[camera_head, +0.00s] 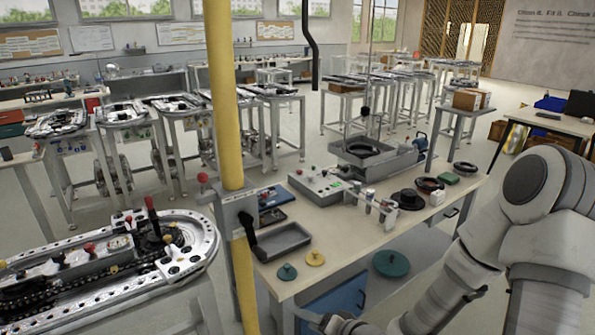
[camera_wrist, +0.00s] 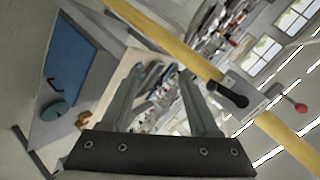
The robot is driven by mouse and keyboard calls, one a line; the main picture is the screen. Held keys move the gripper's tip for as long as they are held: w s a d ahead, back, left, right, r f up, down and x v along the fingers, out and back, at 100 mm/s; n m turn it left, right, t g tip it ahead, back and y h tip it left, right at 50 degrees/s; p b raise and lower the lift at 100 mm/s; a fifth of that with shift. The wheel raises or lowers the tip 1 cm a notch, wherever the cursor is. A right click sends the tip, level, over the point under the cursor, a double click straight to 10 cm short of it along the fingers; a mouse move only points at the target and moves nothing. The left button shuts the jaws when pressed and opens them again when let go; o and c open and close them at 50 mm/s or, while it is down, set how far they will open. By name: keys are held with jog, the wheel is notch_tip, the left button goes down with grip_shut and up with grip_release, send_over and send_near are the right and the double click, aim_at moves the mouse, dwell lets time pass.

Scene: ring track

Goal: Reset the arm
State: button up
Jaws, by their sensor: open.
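My gripper (camera_wrist: 170,72) shows in the wrist view with its two fingers apart and nothing between them. In the head view my arm comes in from the lower right, and its end lies low at the bottom edge, in front of the workbench (camera_head: 345,243), where the gripper is mostly cut off. The wrist view is tilted. It shows the bench's blue door (camera_wrist: 68,62) and a teal disc (camera_wrist: 54,111) at left, with a yellow post (camera_wrist: 180,50) running diagonally behind the fingers.
The yellow post (camera_head: 229,150) stands between the ring track (camera_head: 195,235) at left and the bench. The bench carries a grey tray (camera_head: 284,240), a control box (camera_head: 319,186) and black rings (camera_head: 430,184). Open floor shows at right.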

jog(key=s+d+r+n+g+h+b, duration=0.25)
jog(key=d+r+n+h, duration=0.25)
jog(key=d+r+h, duration=0.5)
jog(key=s+r+g+y+p, duration=0.1)
jog(key=s+r+y+p, duration=0.1)
jog(key=s+r, duration=1.3)
jog(key=shift+s+d+r+p, duration=0.45)
jog(key=shift+s+p, duration=0.25)
jog(key=shift+p, duration=0.1)
